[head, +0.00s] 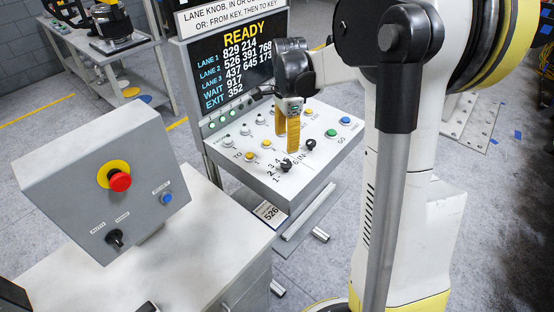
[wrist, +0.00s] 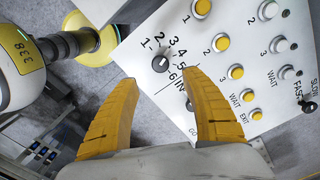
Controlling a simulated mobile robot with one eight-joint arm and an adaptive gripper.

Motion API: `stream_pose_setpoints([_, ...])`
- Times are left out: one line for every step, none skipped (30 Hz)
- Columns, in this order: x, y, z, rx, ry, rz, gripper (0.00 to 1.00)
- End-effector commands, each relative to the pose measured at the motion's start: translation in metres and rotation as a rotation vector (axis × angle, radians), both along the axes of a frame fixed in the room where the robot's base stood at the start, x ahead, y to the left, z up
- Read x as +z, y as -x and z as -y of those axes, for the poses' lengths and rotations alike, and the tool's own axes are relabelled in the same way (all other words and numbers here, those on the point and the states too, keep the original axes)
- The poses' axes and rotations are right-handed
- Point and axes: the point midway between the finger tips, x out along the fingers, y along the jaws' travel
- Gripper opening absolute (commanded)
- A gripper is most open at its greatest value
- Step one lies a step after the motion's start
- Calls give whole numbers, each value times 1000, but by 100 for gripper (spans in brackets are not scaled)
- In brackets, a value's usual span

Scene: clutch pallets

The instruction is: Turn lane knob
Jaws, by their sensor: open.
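The lane knob (head: 287,166) is a small black rotary knob on the sloped white panel (head: 235,170). Numbers and the word IN are printed around it. In the wrist view the knob (wrist: 160,64) shows a light pointer mark; I cannot tell its exact setting. My gripper (head: 287,138) points down over the panel with yellow fingers apart and empty. In the wrist view my gripper's fingertips (wrist: 158,78) lie on either side of the knob's line, with the knob just beyond them. They look above the panel, not touching the knob.
The screen (head: 235,65) reads READY with lane lists. A grey control box (head: 75,190) with a red stop button (head: 120,181) stands at left. A card (head: 270,212) reads 526.

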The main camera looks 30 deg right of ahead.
Motion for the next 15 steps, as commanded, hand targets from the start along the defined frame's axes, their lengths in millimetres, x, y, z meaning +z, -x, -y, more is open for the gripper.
stream_pose_setpoints([-6,1,0,0,-2,-3,55])
stream_pose_setpoints([-11,1,0,0,-2,-3,55])
stream_pose_setpoints([-17,0,0,0,-1,-2,55])
stream_pose_setpoints([-23,0,0,0,-1,-2,55])
stream_pose_setpoints([-29,0,0,0,-1,-2,55])
stream_pose_setpoints([-38,0,0,0,0,-1,55])
stream_pose_setpoints([-44,0,0,0,0,-1,55])
stream_pose_setpoints([-51,-1,0,0,0,-1,55])
stream_pose_setpoints([-59,0,0,0,0,-1,55])
stream_pose_setpoints([-65,-1,0,0,0,0,55])
stream_pose_setpoints([-70,-1,0,0,1,0,55])
stream_pose_setpoints([-77,-1,0,0,1,0,55])
stream_pose_setpoints([-82,-1,1,0,1,0,55])
stream_pose_setpoints([-86,-1,1,0,1,0,55])
stream_pose_setpoints([-92,-1,1,0,1,0,55])
